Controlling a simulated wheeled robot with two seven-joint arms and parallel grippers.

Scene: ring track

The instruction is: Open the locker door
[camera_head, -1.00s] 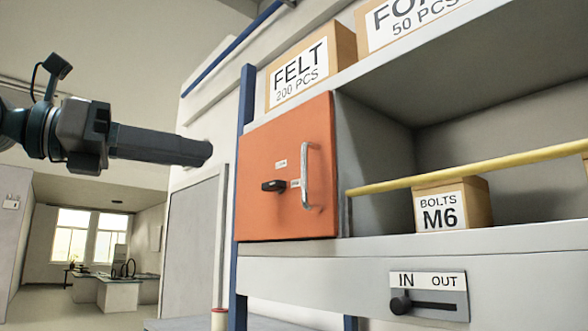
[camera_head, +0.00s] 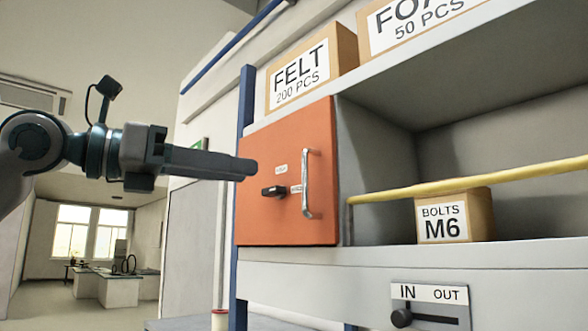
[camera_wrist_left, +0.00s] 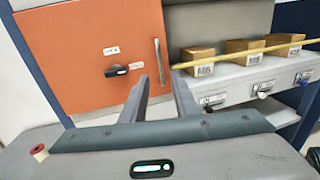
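The orange locker door (camera_head: 284,225) is closed, flush in the left bay of the grey shelf unit. It has a vertical silver handle (camera_head: 306,184) near its right edge and a black latch knob (camera_head: 273,191) with small white labels to its left. My left gripper (camera_head: 252,168) is in front of the door, left of the knob in the head view, not touching it. In the left wrist view my left gripper's fingers (camera_wrist_left: 160,92) are apart and empty, pointing at the door, with the knob (camera_wrist_left: 123,69) and handle (camera_wrist_left: 160,62) beyond them. My right gripper is not in view.
A yellow bar (camera_head: 470,180) runs across the open bay right of the door, with a BOLTS M6 box (camera_head: 480,212) behind it. Below is an IN/OUT slider (camera_head: 402,318). FELT (camera_head: 345,55) and foam boxes stand on top. A blue post (camera_head: 243,125) edges the door's left.

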